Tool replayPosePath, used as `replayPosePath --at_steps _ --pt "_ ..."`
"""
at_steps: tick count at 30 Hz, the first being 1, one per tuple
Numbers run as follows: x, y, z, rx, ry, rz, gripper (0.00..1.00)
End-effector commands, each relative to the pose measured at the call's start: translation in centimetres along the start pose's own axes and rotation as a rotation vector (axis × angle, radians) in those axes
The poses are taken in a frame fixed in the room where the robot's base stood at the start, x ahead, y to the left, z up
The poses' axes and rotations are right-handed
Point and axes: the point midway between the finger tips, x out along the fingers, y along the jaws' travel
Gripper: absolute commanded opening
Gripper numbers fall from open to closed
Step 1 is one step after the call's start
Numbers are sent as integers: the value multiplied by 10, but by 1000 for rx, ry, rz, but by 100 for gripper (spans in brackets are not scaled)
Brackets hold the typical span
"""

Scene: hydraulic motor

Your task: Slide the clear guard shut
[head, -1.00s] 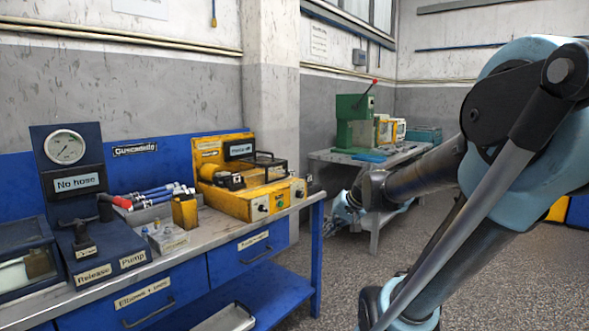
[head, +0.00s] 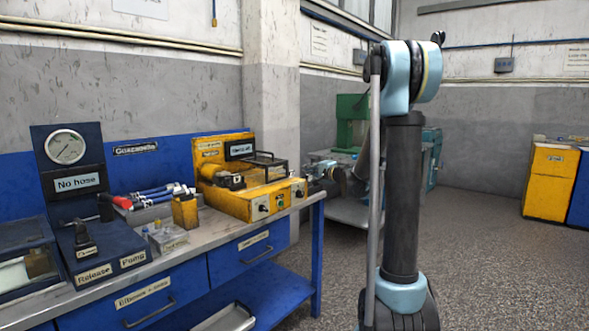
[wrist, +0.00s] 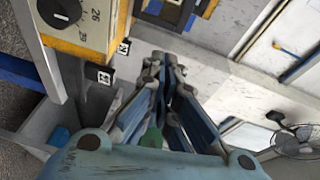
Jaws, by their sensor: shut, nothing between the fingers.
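Two clear covers show in the head view, and I cannot tell for sure which is the guard. One is a clear, black-framed cover with a black handle (head: 267,163) on the yellow machine (head: 245,203). The other is a clear-walled, dark-blue-framed box (head: 25,262) beside the "No hose" gauge stand (head: 75,182). How far either is open is unclear. My gripper (wrist: 165,75) shows in the wrist view with its fingers together, shut and empty, touching neither cover. In the head view it is too hidden to make out.
The blue workbench (head: 200,250) holds red-and-blue hoses (head: 150,196), a yellow block (head: 185,211) and a clear parts box (head: 168,238). A green press (head: 350,120) stands behind my arm. The floor between is open.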

Motion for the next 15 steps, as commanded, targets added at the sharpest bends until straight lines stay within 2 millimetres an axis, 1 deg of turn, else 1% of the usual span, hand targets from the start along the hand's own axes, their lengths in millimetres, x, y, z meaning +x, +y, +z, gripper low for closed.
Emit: replayPosePath --at_steps 1,6,11,15 --pt "9 2 -8 27 15 -18 0" --pt "24 6 -25 91 54 -56 0" --pt "32 7 -29 110 63 -67 0" --pt "47 6 -30 110 63 -67 0"
